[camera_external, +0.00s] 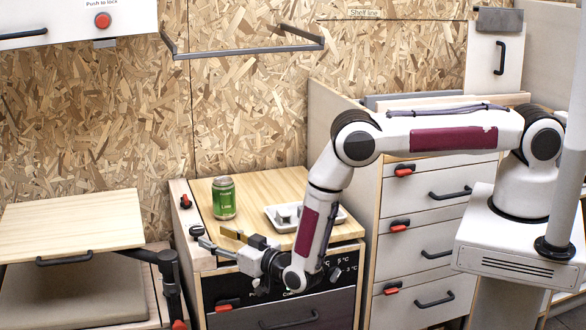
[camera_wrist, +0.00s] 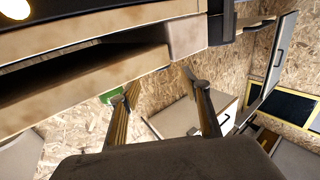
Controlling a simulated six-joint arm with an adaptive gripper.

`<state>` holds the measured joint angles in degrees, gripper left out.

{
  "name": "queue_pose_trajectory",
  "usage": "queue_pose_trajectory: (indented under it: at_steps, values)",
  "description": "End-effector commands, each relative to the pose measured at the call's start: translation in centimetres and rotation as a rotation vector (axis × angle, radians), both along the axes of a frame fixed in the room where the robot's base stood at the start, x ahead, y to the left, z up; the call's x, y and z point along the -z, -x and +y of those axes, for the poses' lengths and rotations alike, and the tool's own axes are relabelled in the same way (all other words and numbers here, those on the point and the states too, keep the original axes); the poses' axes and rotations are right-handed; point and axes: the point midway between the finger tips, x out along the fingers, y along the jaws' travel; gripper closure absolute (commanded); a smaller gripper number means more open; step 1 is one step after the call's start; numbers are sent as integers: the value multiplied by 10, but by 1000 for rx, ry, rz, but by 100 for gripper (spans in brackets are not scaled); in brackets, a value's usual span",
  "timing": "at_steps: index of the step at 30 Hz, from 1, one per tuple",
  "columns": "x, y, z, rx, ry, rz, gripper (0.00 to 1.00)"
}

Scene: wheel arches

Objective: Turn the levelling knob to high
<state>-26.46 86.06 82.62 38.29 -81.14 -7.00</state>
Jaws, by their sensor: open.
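I cannot make out a knob clearly marked as the levelling knob. A black front panel (camera_external: 350,262) with white labels and a numbered scale sits under the wooden counter top, and my arm hides part of it. A small red knob (camera_external: 185,202) stands on the ledge left of the counter. My gripper (camera_external: 212,238) is at the counter's front left corner, pointing left. Its two fingers are apart with nothing seen between them. In the wrist view my gripper (camera_wrist: 155,90) is also open, below a wooden edge that runs close above the fingers.
A green can (camera_external: 224,198) and a white tray (camera_external: 284,217) stand on the counter top (camera_external: 262,185). A drawer cabinet (camera_external: 420,240) stands right of it. A wooden flap (camera_external: 70,222) lies at the left. A grey rail (camera_external: 240,50) juts from the wall above.

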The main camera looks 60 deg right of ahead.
Motion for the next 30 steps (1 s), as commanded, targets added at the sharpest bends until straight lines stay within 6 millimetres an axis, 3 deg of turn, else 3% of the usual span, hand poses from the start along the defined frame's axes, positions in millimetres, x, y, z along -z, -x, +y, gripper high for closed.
queue_pose_trajectory:
  at_steps: [14, 30]
  values:
    - [0, -12, -2, 0, -1, 0, 53]
    - [0, -59, -12, 0, -1, 1, 53]
